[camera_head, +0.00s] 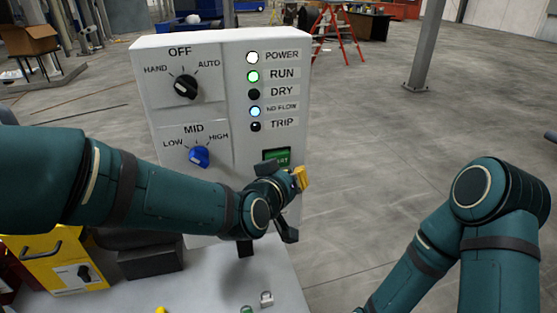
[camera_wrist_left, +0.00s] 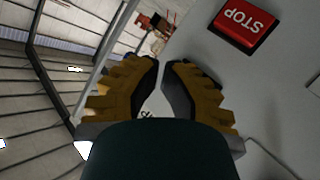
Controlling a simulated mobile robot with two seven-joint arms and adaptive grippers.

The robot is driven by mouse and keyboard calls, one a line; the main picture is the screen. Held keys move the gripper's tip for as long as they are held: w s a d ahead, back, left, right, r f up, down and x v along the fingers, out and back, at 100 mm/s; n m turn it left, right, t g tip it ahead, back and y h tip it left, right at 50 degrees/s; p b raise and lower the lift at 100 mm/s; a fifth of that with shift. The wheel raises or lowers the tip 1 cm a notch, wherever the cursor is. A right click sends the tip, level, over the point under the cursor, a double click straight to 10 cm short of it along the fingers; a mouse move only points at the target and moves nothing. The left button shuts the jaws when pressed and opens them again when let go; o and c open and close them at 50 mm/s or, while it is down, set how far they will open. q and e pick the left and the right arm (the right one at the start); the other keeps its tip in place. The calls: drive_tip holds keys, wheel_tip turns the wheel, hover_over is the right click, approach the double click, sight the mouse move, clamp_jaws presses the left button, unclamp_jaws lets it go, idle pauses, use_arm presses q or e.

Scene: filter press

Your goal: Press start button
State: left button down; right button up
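The green start button (camera_head: 277,156) is on the right side of the grey control panel (camera_head: 215,45), below the indicator lamps. Its lower part is partly covered by my left gripper (camera_head: 301,179), whose yellow-padded fingers are just below and to the right of it. I cannot tell whether they touch the panel. In the left wrist view the fingers (camera_wrist_left: 161,66) have their tips close together with only a narrow gap and nothing held. A red STOP button (camera_wrist_left: 245,22) shows upside down beyond them; the start button is not seen there. My right gripper is out of view.
The panel has a black OFF/HAND/AUTO knob (camera_head: 186,86) and a blue LOW/MID/HIGH knob (camera_head: 199,157). POWER, RUN and NO FLOW lamps are lit; DRY and TRIP are dark. A yellow box (camera_head: 62,262) stands lower left. Open floor lies right of the panel.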

use_arm(q)
drive_tip(key=shift+s+d, duration=0.2)
drive_tip(key=shift+s, duration=0.45)
drive_tip(key=shift+s+d, duration=0.15)
drive_tip(key=shift+s, duration=0.45)
drive_tip(key=s+a+f+g+y, duration=0.1)
drive_tip(key=a+f+g, duration=0.2)
drive_tip(key=f, duration=0.8)
drive_tip(key=s+a+f+g+y, duration=0.15)
drive_tip(key=a+f, duration=0.25)
drive_tip(key=f, duration=0.7)
drive_tip(key=s+a+f+g, duration=0.2)
drive_tip(key=s+f+g, duration=0.1)
drive_tip(key=s+f, duration=0.4)
drive_tip(key=s+a+f+n+g, duration=0.1)
drive_tip(key=s+a+f+g, duration=0.1)
drive_tip(key=s+f+g, duration=0.2)
drive_tip(key=s+f, duration=0.3)
drive_tip(key=f, duration=0.2)
drive_tip(key=shift+a, duration=0.3)
